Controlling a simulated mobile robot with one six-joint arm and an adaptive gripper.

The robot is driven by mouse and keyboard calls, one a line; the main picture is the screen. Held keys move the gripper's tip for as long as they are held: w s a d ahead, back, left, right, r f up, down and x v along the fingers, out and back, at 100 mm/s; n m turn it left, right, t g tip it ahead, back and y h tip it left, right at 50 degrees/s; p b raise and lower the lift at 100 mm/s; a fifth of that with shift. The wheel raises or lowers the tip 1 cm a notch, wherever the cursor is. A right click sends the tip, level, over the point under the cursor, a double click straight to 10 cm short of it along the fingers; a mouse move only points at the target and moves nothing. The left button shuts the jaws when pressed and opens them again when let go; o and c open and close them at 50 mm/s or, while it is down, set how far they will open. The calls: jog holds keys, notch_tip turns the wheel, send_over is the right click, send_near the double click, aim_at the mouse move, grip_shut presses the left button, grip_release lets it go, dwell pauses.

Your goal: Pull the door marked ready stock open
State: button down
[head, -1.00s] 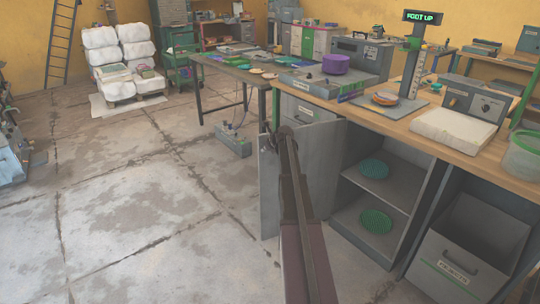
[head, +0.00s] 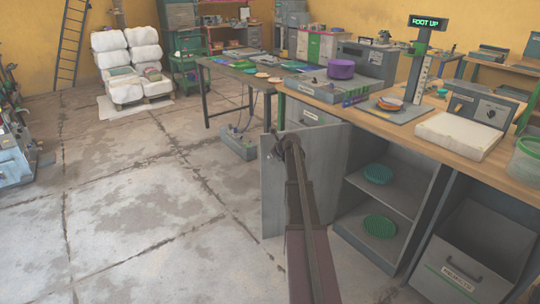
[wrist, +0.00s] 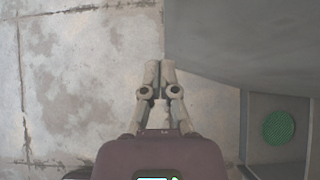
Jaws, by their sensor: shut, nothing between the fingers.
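A grey cabinet door (head: 333,190) stands swung wide open under the workbench in the head view. Its marking does not show on the face in view. The cabinet's shelves (head: 405,205) are exposed, with a teal disc (head: 377,174) on the upper one and a green disc (head: 380,226) below. My gripper (head: 279,142) is at the door's free-edge side, near its top. In the wrist view my gripper (wrist: 159,68) is shut and empty, its tips beside the grey door (wrist: 245,45); whether they touch it I cannot tell.
A grey bin (head: 465,250) with a handle stands right of the cabinet. The wooden benchtop (head: 395,135) overhangs both. A small grey box (head: 238,147) lies on the floor behind the door. The concrete floor (head: 130,220) to the left is open.

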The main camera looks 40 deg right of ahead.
jog(key=a+p+v, duration=0.2)
jog(key=p+v, duration=0.5)
jog(key=v, duration=0.2)
jog(key=shift+s+r, duration=0.2)
jog(key=shift+r, duration=0.15)
dwell(0.4)
jog(key=s+a+f+n+g+y, duration=0.1)
jog(key=s+a+f+n+g, duration=0.15)
jog(key=a+n, duration=0.8)
jog(key=s+a+f+n+g+y, duration=0.15)
jog(key=s+a+n, duration=0.35)
jog(key=a, duration=1.1)
jog(key=s+a+f+n+g+h, duration=0.1)
jog(key=s+a+n+g+h, duration=0.3)
jog(key=s+a+n, duration=1.35)
notch_tip(320, 180, up, 14)
jog(key=w+a+n+g+y+p, duration=0.1)
jog(key=w+n+p, duration=0.1)
jog(key=p, duration=1.2)
jog(key=shift+w+a+n+p, duration=0.2)
jog(key=shift+n+p, duration=0.15)
jog(key=shift+n, duration=0.15)
